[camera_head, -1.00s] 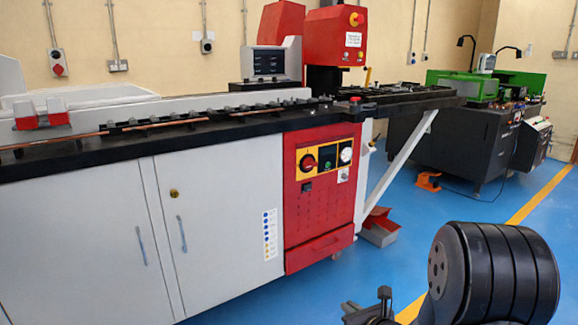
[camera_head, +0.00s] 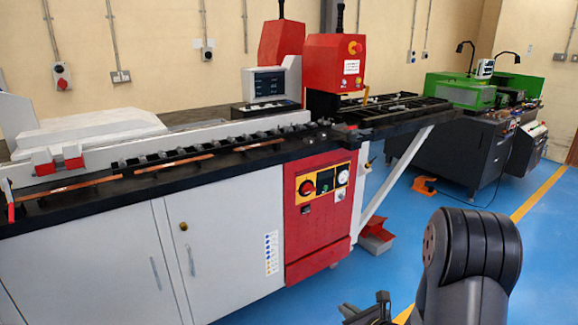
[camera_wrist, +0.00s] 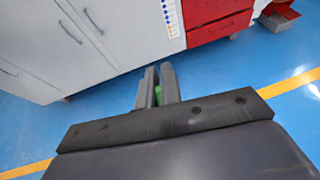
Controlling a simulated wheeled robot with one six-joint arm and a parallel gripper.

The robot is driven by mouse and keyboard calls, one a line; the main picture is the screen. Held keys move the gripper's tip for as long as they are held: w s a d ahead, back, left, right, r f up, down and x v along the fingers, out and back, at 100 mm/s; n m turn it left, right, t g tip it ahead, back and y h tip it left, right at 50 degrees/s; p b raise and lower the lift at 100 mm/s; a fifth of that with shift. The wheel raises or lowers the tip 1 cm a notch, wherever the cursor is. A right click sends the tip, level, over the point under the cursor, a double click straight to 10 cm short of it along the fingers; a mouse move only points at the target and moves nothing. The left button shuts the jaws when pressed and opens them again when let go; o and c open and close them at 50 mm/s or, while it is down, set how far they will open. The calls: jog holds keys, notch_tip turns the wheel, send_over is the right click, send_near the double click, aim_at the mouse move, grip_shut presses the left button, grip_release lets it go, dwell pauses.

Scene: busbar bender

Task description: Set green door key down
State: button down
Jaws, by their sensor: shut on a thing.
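The green door key (camera_wrist: 159,95) shows in the wrist view as a small green patch between my two fingers; most of it is hidden by them. My gripper (camera_wrist: 158,84) is shut on it and holds it above the blue floor, in front of the grey cabinet. In the head view my gripper (camera_head: 366,312) shows only partly at the bottom edge, and I cannot make out the key there.
The busbar bender (camera_head: 318,215) with its long black worktop (camera_head: 120,187) fills the left and middle. A green-topped machine (camera_head: 465,150) stands at the back right.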

notch_tip(320, 180, up, 17)
jog(key=w+m+h+p, duration=0.1)
jog(key=m+p, duration=0.1)
jog(key=p, duration=0.5)
jog(key=shift+w+r+t+h, duration=0.15)
jog(key=shift+t+h, duration=0.25)
jog(key=w+a+f+n+g+y+b, duration=0.1)
jog(key=a+f+n+g+y+b, duration=0.15)
jog(key=f+b, duration=1.35)
jog(key=w+a+f+n+g+y+b, duration=0.1)
jog(key=a+f+n+y+b, duration=0.25)
jog(key=f, duration=2.35)
jog(key=s+a+f+n+g+b, duration=0.1)
jog(key=s+f+b, duration=0.3)
jog(key=f, duration=0.9)
jog(key=s+a+f+n+g+y+b, duration=0.1)
jog(key=s+a+f+b, duration=0.3)
jog(key=f+b, duration=0.4)
jog(key=s+a+f+n+g+y+b, duration=0.1)
jog(key=s+f+b, duration=0.5)
jog(key=f, duration=1.2)
jog(key=shift+a, duration=0.85)
